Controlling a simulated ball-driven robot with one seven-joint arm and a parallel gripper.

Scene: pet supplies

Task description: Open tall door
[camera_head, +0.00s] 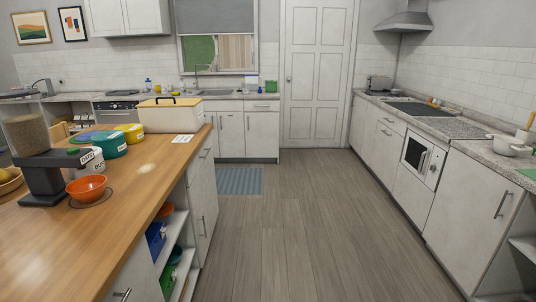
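A tall white panelled door (315,80) stands shut in the back wall of the kitchen, right of the window. Its small round knob (289,79) is on its left edge. The wooden-topped island also has a tall white cabinet door (201,195) with a bar handle on its right-hand side, and it looks shut. Which of these the task names as the tall door, I cannot tell. My gripper and arm are not in view.
The wooden island top (150,200) fills the left, holding a food dispenser (27,130), an orange bowl (86,188), tins and a white bin (171,114). The right counter (445,125) runs along the wall. The floor (300,220) between them is clear, with a blue mat (240,181).

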